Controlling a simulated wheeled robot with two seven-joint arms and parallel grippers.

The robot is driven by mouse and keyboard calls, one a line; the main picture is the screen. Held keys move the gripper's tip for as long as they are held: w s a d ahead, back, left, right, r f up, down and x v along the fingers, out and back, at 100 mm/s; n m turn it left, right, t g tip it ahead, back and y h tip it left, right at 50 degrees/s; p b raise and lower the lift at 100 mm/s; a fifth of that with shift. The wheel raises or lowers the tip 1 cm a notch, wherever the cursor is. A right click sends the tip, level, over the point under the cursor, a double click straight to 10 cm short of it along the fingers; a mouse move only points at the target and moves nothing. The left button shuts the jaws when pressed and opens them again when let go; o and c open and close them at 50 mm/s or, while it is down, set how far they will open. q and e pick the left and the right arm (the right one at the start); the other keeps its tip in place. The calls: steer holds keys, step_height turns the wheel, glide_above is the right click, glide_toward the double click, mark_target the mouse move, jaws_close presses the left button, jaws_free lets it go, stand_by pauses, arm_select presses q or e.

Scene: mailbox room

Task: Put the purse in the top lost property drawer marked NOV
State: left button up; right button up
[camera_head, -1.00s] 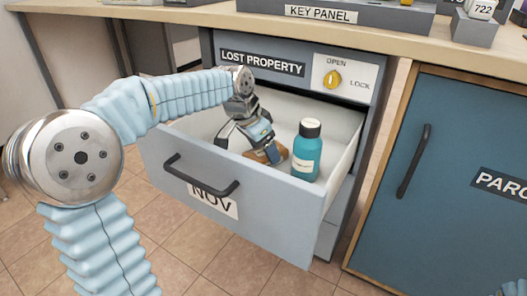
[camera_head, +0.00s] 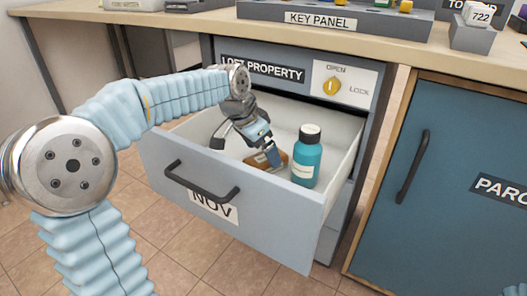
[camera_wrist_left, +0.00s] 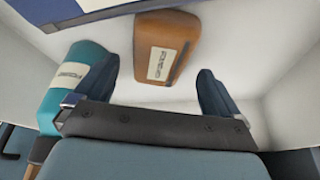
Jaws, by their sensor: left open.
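The brown purse (camera_head: 280,160) lies inside the open drawer marked NOV (camera_head: 235,220); it also shows in the left wrist view (camera_wrist_left: 164,48), with a pale label on its face. My left gripper (camera_head: 245,150) is inside the drawer, with its fingers spread wide. In the left wrist view the purse is beyond the open fingers (camera_wrist_left: 150,85), roughly between their lines and not clasped. In the head view a finger hides part of the purse. My right gripper is not in view.
A teal bottle with a black cap (camera_head: 307,158) stands in the drawer, right of the purse. The LOST PROPERTY front (camera_head: 290,72) and counter (camera_head: 230,20) are above the drawer. A blue parcel cupboard (camera_head: 450,150) is to the right.

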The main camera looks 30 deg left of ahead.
arm_select(q)
steer(key=p+v, duration=0.2)
steer(key=v, duration=0.8)
